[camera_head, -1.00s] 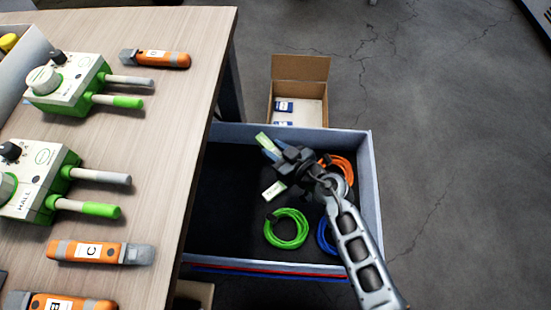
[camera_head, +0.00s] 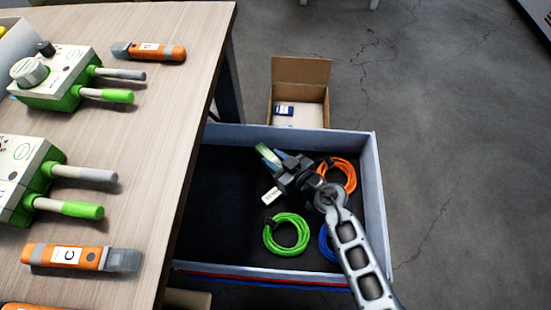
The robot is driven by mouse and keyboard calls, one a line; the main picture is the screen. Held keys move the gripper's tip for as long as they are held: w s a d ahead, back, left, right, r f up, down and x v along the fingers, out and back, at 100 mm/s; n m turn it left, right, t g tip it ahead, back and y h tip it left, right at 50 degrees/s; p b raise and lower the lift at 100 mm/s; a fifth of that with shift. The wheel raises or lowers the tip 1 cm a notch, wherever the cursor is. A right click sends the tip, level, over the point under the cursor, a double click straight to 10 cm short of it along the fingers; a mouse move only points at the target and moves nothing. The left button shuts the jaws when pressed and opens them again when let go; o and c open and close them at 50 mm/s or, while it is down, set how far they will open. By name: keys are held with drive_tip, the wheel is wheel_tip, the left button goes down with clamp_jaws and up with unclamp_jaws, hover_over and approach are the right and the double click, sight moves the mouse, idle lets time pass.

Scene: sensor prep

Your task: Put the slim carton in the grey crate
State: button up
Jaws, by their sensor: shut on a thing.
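The slim carton (camera_head: 264,150) shows as a narrow green and white end at the fingertips of my gripper (camera_head: 272,157). My gripper is shut on it, and the fingers hide much of it. The grey crate (camera_head: 374,190) has pale grey walls and a dark floor, and stands on the ground right of the table. My gripper and the carton are over the crate's inside, near its far side. I cannot tell how high the carton is above the floor. A small white and green piece (camera_head: 272,195) shows just below the gripper; I cannot tell whether it belongs to the carton.
The crate holds green (camera_head: 286,234), orange (camera_head: 340,174) and blue (camera_head: 326,242) cable coils. An open cardboard box (camera_head: 300,75) stands behind it. The wooden table (camera_head: 150,180) at left bears green-white devices (camera_head: 60,80) and orange tools (camera_head: 150,51). Bare floor lies to the right.

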drive_tip(key=shift+s+d+f, duration=0.1)
drive_tip(key=shift+f, duration=0.35)
drive_tip(key=o, duration=1)
drive_tip(key=shift+s+f, duration=0.15)
drive_tip(key=shift+f, duration=0.15)
drive_tip(key=shift+o, duration=0.2)
drive_tip(key=shift+r, duration=0.3)
drive_tip(key=p+v, duration=0.1)
drive_tip(key=v, duration=0.1)
drive_tip(key=r+p+v, duration=0.1)
drive_tip(key=v, duration=0.1)
drive_tip(key=p+v, duration=0.1)
drive_tip(key=v, duration=0.1)
drive_tip(key=shift+r+p, duration=0.2)
drive_tip(key=shift+p, duration=0.1)
drive_tip(key=shift+s+d+r, duration=0.25)
drive_tip(key=shift+s+d, duration=0.05)
drive_tip(key=shift+d, duration=0.1)
